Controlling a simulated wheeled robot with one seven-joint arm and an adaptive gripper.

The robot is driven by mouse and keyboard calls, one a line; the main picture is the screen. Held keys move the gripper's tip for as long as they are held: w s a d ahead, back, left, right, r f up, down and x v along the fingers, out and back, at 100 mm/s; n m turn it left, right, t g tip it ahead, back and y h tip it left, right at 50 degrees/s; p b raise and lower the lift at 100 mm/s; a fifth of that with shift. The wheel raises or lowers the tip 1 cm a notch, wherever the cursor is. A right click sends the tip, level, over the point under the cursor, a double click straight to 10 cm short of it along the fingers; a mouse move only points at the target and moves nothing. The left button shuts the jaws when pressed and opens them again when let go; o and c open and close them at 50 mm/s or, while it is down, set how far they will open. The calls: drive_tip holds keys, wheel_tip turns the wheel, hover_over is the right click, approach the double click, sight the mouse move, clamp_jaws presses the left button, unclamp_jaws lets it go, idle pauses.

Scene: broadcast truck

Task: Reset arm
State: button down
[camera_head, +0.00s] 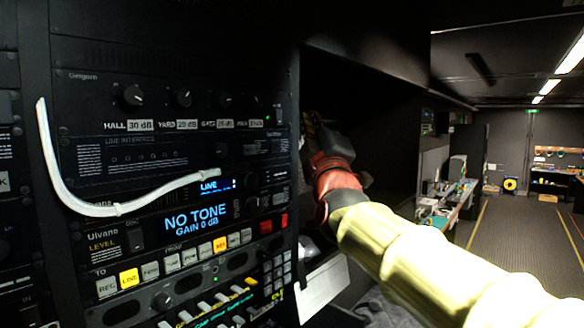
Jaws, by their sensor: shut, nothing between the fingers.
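My arm reaches in from the lower right, with a pale yellow sleeve and a red and black wrist. My gripper (309,126) is at its far end, beside the right edge of the equipment rack (290,75) and in front of a dark recess. It is small and dark here, and its fingers are hard to make out. It is shut, and nothing shows held in it.
The rack at the left has knobs, lit buttons and a display (196,218) reading "NO TONE". A white curved cable (62,190) crosses its front. A cluttered workbench (440,215) stands behind my arm. The aisle floor (515,240) at the right is clear.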

wheel_tip(320, 180, down, 28)
drive_tip(key=s+a+f+m+g+b, duration=0.1)
drive_tip(key=s+a+m+g, duration=0.15)
drive_tip(key=m+g, duration=0.55)
drive_tip(key=s+d+f+m+g+h+b, duration=0.1)
drive_tip(key=s+d+f+b, duration=0.4)
drive_tip(key=s+f, duration=0.6)
drive_tip(key=s+d+f+m+g+h+b, duration=0.1)
drive_tip(key=s+d+f+m+g+b, duration=0.2)
drive_tip(key=s+d+f+g+b, duration=0.2)
drive_tip(key=s+d+f+m+g+h+b, duration=0.2)
drive_tip(key=s+d+f+b, duration=0.4)
drive_tip(key=s+f, duration=1.2)
drive_tip(key=shift+s+d+f+m+g, duration=0.2)
drive_tip(key=shift+d+f+m+g, duration=0.6)
drive_tip(key=shift+d+f, duration=2.25)
drive_tip(key=shift+a+f, duration=1)
drive_tip(key=shift+a, duration=0.05)
